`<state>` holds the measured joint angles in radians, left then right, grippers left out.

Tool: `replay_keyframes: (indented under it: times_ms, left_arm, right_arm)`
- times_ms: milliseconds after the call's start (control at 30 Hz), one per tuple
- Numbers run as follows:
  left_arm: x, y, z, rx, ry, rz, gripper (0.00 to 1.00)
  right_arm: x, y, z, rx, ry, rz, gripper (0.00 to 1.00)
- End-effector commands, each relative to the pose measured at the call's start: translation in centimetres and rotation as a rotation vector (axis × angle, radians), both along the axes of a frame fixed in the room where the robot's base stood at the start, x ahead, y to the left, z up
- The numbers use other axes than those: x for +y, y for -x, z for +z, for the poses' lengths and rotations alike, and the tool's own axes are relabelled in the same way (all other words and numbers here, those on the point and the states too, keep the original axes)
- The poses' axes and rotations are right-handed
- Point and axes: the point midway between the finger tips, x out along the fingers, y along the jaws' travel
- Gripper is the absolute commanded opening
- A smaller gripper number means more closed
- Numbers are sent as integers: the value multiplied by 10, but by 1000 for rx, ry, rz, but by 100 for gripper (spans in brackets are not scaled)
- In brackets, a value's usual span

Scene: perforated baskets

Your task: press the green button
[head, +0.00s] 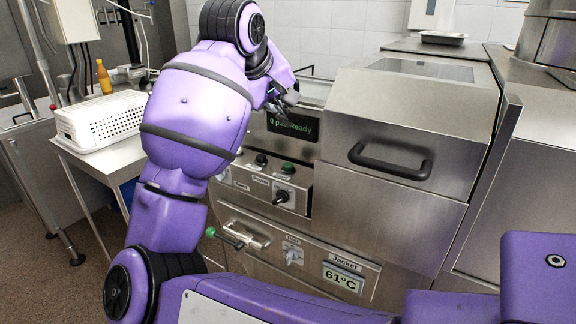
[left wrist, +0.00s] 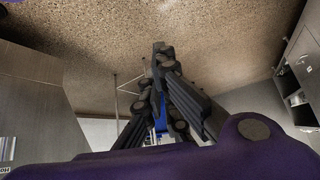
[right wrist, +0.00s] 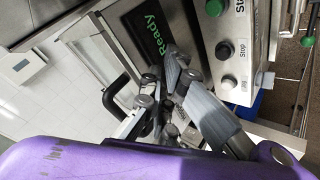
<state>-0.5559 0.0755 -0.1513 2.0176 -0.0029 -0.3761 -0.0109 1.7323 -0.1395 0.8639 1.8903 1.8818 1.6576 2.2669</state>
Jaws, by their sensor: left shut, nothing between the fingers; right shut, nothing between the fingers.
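The green button (head: 288,168) sits on the machine's front panel, right of a black button (head: 261,160) and above a black rotary knob (head: 281,197). In the right wrist view the green button (right wrist: 214,8) shows near the top edge. My right gripper (head: 279,106) is shut and empty in front of the display, above the button and apart from it. It also shows in the right wrist view (right wrist: 172,62). My left gripper (left wrist: 161,52) is shut and empty, facing the floor area. I cannot make it out in the head view.
The green "Ready" display (head: 293,126) is just above the button panel. A lid with a black handle (head: 390,165) stands to the right. A green-knobbed lever (head: 225,238) juts out below. A white perforated basket (head: 75,137) and an orange bottle (head: 103,76) are on the left.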

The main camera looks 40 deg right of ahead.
Motion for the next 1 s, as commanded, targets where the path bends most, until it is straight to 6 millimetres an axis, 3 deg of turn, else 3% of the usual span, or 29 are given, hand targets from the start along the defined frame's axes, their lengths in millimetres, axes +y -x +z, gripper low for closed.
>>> replay_keyframes:
  times_ms: [500, 1000]
  left_arm:
    - [-2, 6, -32, 21, -3, -9, 0]
    - [-4, -1, -35, 13, 1, -13, 0]
  right_arm:
    - [0, 0, -73, 5, -1, 1, 0]
    - [0, 0, -79, 0, 0, 0, 0]
